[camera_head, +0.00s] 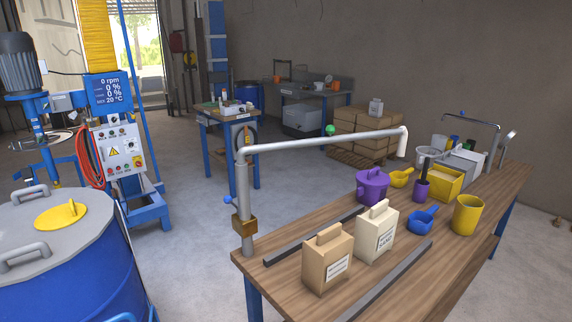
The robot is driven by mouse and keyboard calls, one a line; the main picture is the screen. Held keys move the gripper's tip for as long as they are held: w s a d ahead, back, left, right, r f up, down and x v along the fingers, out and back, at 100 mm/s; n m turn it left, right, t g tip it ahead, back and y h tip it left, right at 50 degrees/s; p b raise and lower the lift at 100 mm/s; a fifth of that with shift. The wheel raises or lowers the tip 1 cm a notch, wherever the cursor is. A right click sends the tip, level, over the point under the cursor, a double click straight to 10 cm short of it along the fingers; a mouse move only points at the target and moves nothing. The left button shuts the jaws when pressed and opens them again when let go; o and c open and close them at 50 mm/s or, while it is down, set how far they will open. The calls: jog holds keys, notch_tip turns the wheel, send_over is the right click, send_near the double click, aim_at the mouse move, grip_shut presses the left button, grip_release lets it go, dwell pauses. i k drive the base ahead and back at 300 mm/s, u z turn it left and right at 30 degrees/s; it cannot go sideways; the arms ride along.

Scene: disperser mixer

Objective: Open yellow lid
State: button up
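The yellow lid (60,216) is a small round disc lying flat on the grey cover (92,226) of a large blue vessel (95,285) at the lower left. It appears to lie down over the cover, with no opening visible beside it. Grey bar handles (24,252) stand on the cover near it. The vessel is cut off by the left and bottom picture edges. My gripper is not in view.
A blue mixer stand with a control panel (117,145) stands behind the vessel. A wooden table (405,285) at the right holds paper bags, scoops and cups. A grey pipe (320,140) extends above it. Grey floor (195,270) lies clear between vessel and table.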

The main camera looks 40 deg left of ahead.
aim_at(61, 216)
jog(key=u, duration=3)
jog(key=i, duration=2.2)
